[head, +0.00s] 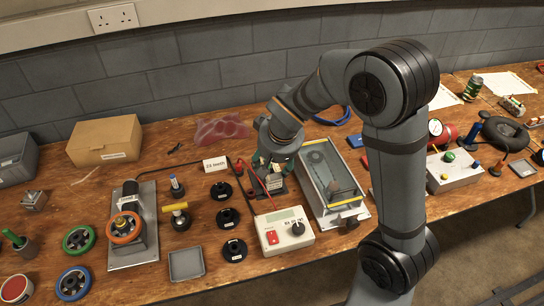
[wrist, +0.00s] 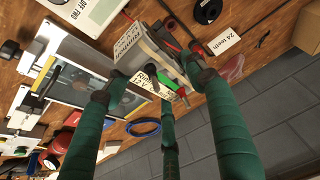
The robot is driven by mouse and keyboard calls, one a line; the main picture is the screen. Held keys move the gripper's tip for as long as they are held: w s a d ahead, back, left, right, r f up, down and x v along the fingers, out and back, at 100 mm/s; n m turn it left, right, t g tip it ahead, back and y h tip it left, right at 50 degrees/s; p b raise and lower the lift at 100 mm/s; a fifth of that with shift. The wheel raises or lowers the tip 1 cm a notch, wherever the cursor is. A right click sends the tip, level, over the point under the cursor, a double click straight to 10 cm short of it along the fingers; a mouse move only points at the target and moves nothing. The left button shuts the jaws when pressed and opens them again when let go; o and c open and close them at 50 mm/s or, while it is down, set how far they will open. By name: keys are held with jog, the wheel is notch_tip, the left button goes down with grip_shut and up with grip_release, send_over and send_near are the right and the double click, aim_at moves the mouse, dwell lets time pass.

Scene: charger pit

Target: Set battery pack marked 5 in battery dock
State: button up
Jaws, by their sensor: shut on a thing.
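My gripper (head: 277,157) is low over the bench, left of the long clear-topped case. In the wrist view its green fingers (wrist: 155,78) are closed around a pale grey block with printed labels (wrist: 146,48), which looks like a battery pack. In the head view the block (head: 272,181) shows just below the fingers. I cannot read a 5 on it. Red and green parts show beside it in the wrist view. The fingers hide much of the block and what lies under it, so I cannot tell whether it rests in a battery dock.
A charger box (head: 284,232) with a display and knob stands in front of the gripper. The clear-topped case (head: 330,178) is close on the right. Black round parts (head: 228,218) and a tooth-count card (head: 215,164) lie left. Red and black leads run nearby.

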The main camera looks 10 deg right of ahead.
jog(key=shift+w+d+f+b, duration=0.45)
jog(key=shift+w+f+b, duration=0.15)
jog(key=shift+w+f, duration=1.35)
jog(key=shift+w+d+f+b, duration=0.55)
jog(key=shift+w+f, duration=0.95)
jog(key=shift+f, duration=0.9)
jog(key=shift+w+d+f+b, duration=0.35)
jog(key=shift+w+f+b, duration=0.35)
jog(key=shift+w+f, duration=1.25)
jog(key=shift+s+f+b, duration=0.25)
jog(key=shift+f+b, duration=0.55)
jog(key=shift+r, duration=0.3)
jog(key=shift+f, duration=0.25)
jog(key=shift+r, duration=0.25)
jog(key=shift+f+b, duration=0.25)
jog(key=shift+b, duration=0.2)
jog(key=shift+r, duration=0.2)
